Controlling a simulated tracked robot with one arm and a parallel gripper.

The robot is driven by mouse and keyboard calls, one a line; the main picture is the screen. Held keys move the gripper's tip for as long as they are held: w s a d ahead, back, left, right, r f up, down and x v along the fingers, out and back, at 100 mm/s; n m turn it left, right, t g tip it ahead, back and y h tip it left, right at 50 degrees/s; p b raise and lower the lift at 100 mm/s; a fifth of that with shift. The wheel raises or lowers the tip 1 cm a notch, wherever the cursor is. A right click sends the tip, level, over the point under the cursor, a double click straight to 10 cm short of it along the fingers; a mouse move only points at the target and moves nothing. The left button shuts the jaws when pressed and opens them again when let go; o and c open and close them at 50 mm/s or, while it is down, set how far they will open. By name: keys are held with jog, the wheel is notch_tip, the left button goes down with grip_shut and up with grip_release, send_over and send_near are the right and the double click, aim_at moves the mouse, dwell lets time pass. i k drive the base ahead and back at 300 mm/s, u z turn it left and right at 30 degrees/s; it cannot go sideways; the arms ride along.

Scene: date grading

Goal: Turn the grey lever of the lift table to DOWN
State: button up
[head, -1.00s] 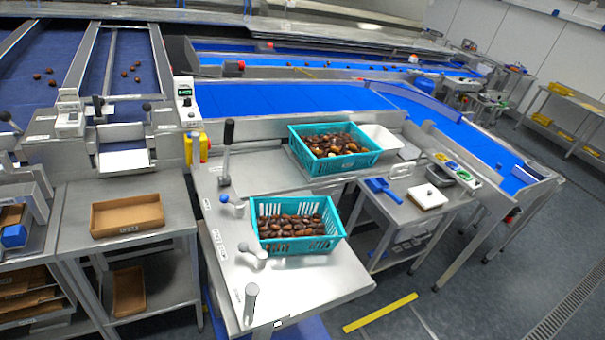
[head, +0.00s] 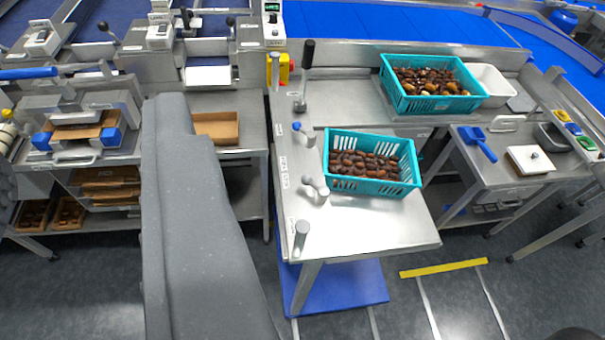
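The lift table (head: 390,232) is a steel-topped table in the middle of the head view, above a blue base. Along its left edge stand several levers with small labels, too small to read. A short grey lever (head: 316,186) sits partway along, its arm pointing back-left to front-right. A grey upright handle (head: 300,238) stands nearer the front corner. I cannot tell for sure which is the task's lever, or which label marks DOWN. A blue-ended lever (head: 299,128) and a tall black-handled lever (head: 305,75) stand farther back. My gripper is not in view.
A teal crate of dates (head: 405,182) stands on the table close right of the levers. Another teal crate (head: 408,104) stands behind it. A grey link of my arm covers the view's left-centre. Floor is free in front, around a yellow strip (head: 445,268).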

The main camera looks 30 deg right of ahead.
aim_at(321, 198)
jog(key=z, duration=0.1)
jog(key=i, duration=1)
jog(key=u, duration=0.1)
